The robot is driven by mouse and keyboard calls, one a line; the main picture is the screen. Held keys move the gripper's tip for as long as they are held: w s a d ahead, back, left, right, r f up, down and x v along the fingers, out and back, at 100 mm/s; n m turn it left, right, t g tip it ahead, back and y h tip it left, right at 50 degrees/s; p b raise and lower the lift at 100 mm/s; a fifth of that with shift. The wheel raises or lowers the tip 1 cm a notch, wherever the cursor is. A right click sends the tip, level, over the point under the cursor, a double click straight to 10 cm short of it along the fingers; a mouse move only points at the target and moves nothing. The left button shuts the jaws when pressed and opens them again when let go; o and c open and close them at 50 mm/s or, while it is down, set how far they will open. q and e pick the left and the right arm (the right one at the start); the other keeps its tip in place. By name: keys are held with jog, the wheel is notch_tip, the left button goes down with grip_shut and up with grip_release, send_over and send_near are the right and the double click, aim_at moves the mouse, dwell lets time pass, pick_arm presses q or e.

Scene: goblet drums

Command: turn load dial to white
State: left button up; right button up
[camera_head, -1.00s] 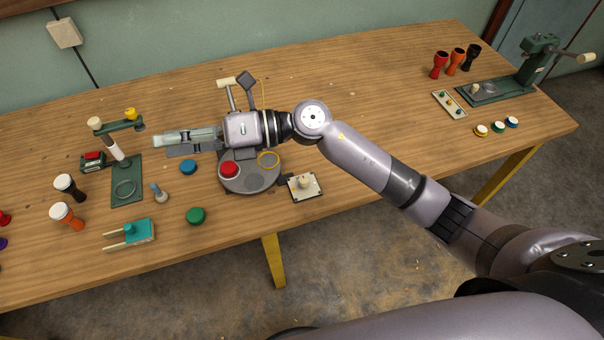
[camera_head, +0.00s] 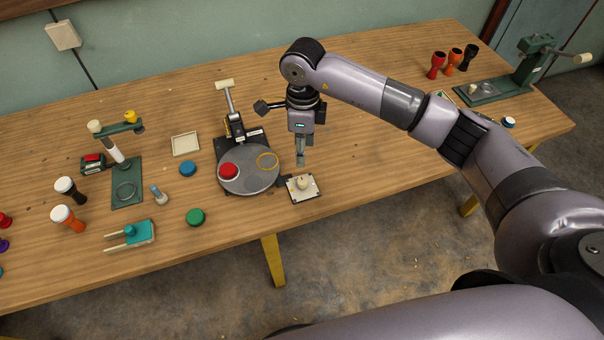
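A small white square plate with a cream knob (camera_head: 302,184), which looks like the load dial, is at the right front of the round grey machine (camera_head: 250,182). The colour marks around the knob are too small to read. My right gripper (camera_head: 301,163) points down just above and behind the knob, apart from it. Its fingers are seen nearly edge-on, so I cannot tell whether they are open or shut, and nothing held shows. My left gripper is not in view.
A green press (camera_head: 525,70) stands at the far right. My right arm partly hides the right-hand table.

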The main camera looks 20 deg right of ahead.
aim_at(302, 180)
jog(key=f, duration=0.4)
jog(key=f+p, duration=0.1)
jog(key=f, duration=0.3)
jog(key=f+p, duration=0.1)
jog(key=f, duration=0.3)
jog(key=shift+s+a, duration=0.15)
jog(key=shift+s, duration=0.1)
jog(key=shift+r, duration=0.1)
grip_shut()
